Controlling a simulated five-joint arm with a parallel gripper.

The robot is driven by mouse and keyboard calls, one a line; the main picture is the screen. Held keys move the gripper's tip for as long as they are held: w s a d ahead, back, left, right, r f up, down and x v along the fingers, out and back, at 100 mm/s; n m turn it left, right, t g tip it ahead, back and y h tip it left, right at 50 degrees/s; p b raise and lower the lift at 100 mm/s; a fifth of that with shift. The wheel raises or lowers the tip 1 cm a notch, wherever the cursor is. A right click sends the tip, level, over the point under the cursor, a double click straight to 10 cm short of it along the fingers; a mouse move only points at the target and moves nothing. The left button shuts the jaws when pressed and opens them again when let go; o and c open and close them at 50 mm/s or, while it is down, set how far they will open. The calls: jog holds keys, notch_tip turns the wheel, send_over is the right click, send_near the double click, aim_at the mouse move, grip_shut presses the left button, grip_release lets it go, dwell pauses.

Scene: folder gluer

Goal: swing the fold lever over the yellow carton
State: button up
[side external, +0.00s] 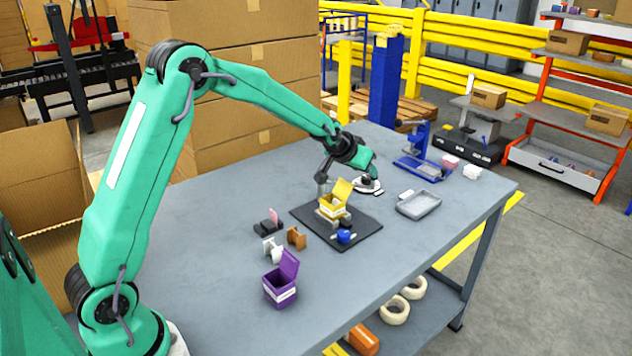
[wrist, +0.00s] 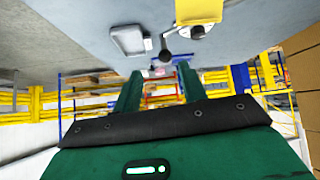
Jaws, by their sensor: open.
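The yellow carton (side external: 333,204) stands on a dark mat (side external: 361,226) in the middle of the bench, its flap raised. In the wrist view only part of the yellow carton (wrist: 198,10) shows, at the top edge. A dark round knob on a short rod (wrist: 165,56) beside it looks like the fold lever; I cannot pick out the lever surely in the side view. My gripper (side external: 372,170) is above and behind the carton, pointing right. In the wrist view my gripper (wrist: 159,72) has its two green fingers apart with nothing held between them.
A grey tray (side external: 420,204) lies right of the mat. A purple box (side external: 281,284) stands at the front. Small brown and white pieces (side external: 296,238) sit left of the mat. A blue press (side external: 420,150) stands behind. The bench's left part is clear.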

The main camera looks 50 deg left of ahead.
aim_at(373, 180)
jog(key=shift+x, duration=1.05)
jog(key=shift+a+f, duration=0.15)
jog(key=shift+f, duration=0.05)
jog(key=shift+a+x, duration=0.1)
jog(key=shift+x, duration=1.7)
jog(key=shift+a+x, duration=0.15)
jog(key=shift+x, duration=1.7)
jog(key=shift+w, duration=0.1)
grip_shut()
